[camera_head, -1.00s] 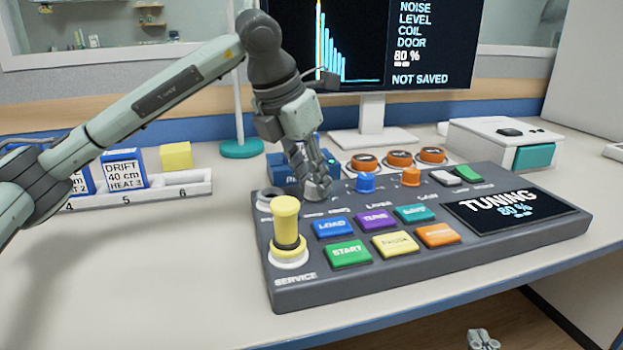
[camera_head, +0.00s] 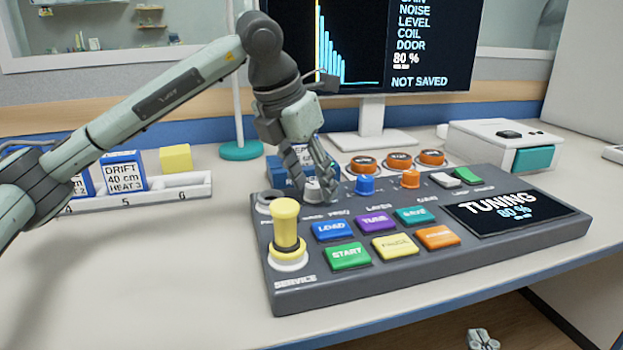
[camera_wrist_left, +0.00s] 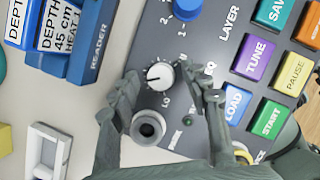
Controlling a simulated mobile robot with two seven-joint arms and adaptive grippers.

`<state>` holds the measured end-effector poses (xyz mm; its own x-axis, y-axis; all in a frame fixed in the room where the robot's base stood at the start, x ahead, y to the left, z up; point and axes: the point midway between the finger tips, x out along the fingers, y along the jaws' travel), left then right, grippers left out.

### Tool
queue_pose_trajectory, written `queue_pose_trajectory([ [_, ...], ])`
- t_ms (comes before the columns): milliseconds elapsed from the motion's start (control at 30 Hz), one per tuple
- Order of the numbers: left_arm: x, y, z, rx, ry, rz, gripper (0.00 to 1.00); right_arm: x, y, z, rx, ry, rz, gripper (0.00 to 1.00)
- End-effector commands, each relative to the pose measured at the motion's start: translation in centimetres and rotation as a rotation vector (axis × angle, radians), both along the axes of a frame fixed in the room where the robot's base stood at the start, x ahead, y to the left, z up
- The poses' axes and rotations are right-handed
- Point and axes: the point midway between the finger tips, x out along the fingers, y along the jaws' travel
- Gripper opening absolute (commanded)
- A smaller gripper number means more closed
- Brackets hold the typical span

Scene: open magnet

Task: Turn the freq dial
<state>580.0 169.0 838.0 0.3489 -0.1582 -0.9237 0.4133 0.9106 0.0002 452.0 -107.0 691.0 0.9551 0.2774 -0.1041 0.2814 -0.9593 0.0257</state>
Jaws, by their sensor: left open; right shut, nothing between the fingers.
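The freq dial (camera_head: 313,190) is a small round light knob near the back left of the dark control panel (camera_head: 375,270). In the left wrist view the dial (camera_wrist_left: 160,76) is white with a dark pointer line toward the picture's left, beside a "LO" mark. My left gripper (camera_head: 315,186) points down over it. Its fingers are open, one on each side of the dial; a gap shows on both sides in the wrist view. My right gripper (camera_head: 482,340) is low at the bottom edge, off the table, shut and empty.
A yellow-topped service knob (camera_head: 286,222) stands in front of the dial. A blue knob (camera_head: 365,186) and an orange knob (camera_head: 411,179) lie to the right. A blue reader box (camera_wrist_left: 95,40) is close behind. The panel screen (camera_head: 515,208) reads TUNING 80 %.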

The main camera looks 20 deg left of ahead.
Motion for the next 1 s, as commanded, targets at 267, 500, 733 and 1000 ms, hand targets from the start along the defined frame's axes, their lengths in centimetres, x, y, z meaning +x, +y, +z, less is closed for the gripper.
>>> queue_pose_trajectory([
  [267,-0.9,0.4,2.6,0.000,-0.003,-0.001,0.47,0.0,0.0,0.0,0.000,0.000,-0.001,0.00],
  [500,-2.7,1.2,7.4,-0.002,-0.005,0.001,0.47,0.0,0.0,0.0,0.000,0.000,-0.001,0.00],
  [733,-3.9,1.8,10.5,-0.001,-0.002,0.000,0.47,0.0,0.0,0.0,0.000,0.001,-0.001,0.00],
  [1000,-4.2,1.9,11.1,0.000,0.000,0.000,0.47,0.0,0.0,0.0,0.000,0.001,0.000,0.00],
])
